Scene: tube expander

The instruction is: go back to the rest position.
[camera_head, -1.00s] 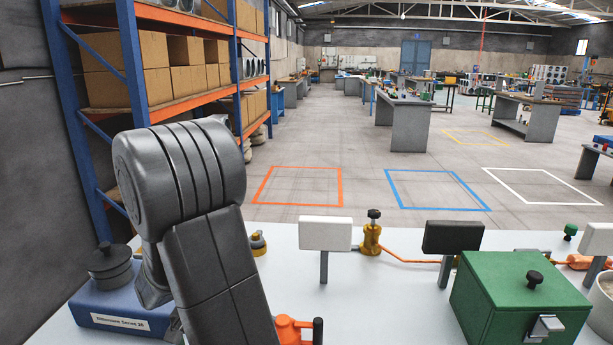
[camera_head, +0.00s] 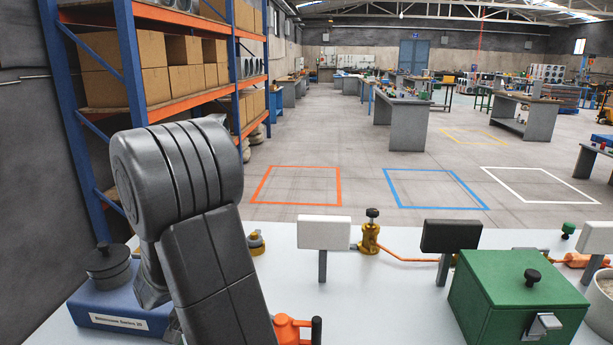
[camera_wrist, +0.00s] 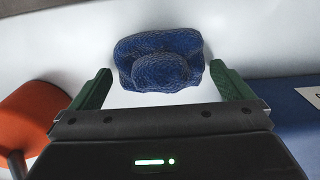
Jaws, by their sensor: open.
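My gripper (camera_wrist: 162,92) shows in the wrist view with its two green fingers spread wide and nothing between them. A dark blue, rough-textured lump (camera_wrist: 160,62) lies on the white table surface (camera_wrist: 235,45) just beyond the fingertips and looks apart from them. In the head view my dark grey arm fills the left foreground, and my gripper is hidden behind it.
A blue box with a dark knob (camera_head: 110,290) stands left of my arm. An orange part (camera_head: 290,329) is to its right. A green box (camera_head: 520,300), a white sign (camera_head: 324,233) and a black sign (camera_head: 452,237) stand on the table. Shelving (camera_head: 125,60) rises behind left.

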